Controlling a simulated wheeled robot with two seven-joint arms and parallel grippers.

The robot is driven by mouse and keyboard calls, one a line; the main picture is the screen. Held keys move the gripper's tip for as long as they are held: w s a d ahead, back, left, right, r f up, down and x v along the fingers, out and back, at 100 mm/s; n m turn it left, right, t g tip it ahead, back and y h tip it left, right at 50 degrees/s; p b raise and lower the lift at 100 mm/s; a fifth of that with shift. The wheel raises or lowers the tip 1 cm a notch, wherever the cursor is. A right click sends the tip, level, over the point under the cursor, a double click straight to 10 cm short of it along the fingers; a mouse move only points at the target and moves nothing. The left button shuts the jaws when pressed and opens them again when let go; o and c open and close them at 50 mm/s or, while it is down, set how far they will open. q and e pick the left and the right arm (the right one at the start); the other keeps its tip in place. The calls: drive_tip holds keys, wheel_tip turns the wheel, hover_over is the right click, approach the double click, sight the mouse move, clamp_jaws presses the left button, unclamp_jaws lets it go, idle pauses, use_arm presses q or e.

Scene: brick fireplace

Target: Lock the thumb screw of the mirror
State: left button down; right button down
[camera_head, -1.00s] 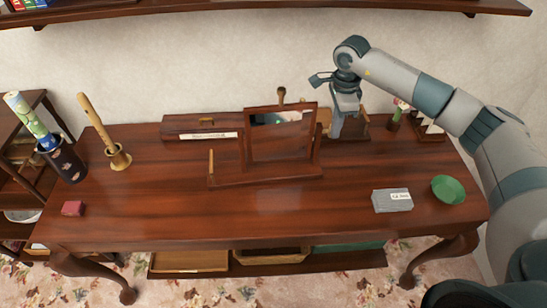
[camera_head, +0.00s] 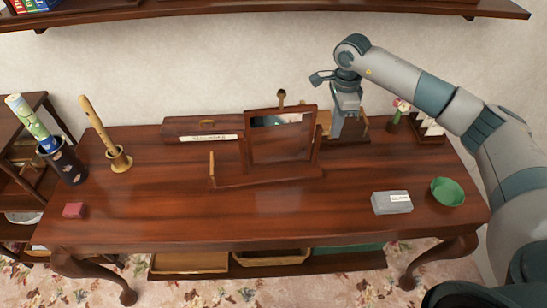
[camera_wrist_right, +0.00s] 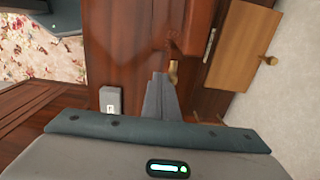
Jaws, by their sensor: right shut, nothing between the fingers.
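The wooden-framed mirror (camera_head: 281,147) stands on its base at the middle of the table, its panel tilted. It also shows edge-on in the right wrist view as a reddish-brown frame (camera_wrist_right: 198,28). A brass thumb screw (camera_wrist_right: 173,73) sits at the mirror's side there, just beyond my fingertips; in the head view I cannot make it out. My right gripper (camera_head: 337,134) points down close to the right side of the mirror. Its fingers (camera_wrist_right: 159,78) are shut and empty; I cannot tell whether they touch the screw. My left gripper is not in view.
A light wooden box with a knob (camera_wrist_right: 241,45) stands near the wall, close to my gripper. A grey box (camera_head: 391,202) and a green bowl (camera_head: 447,191) lie at the front right. The table's front middle is clear.

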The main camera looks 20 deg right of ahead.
drive_tip(key=shift+s+r+p, duration=0.2)
drive_tip(key=shift+r+p, duration=0.1)
drive_tip(key=shift+r, duration=0.35)
drive_tip(key=shift+w, duration=0.2)
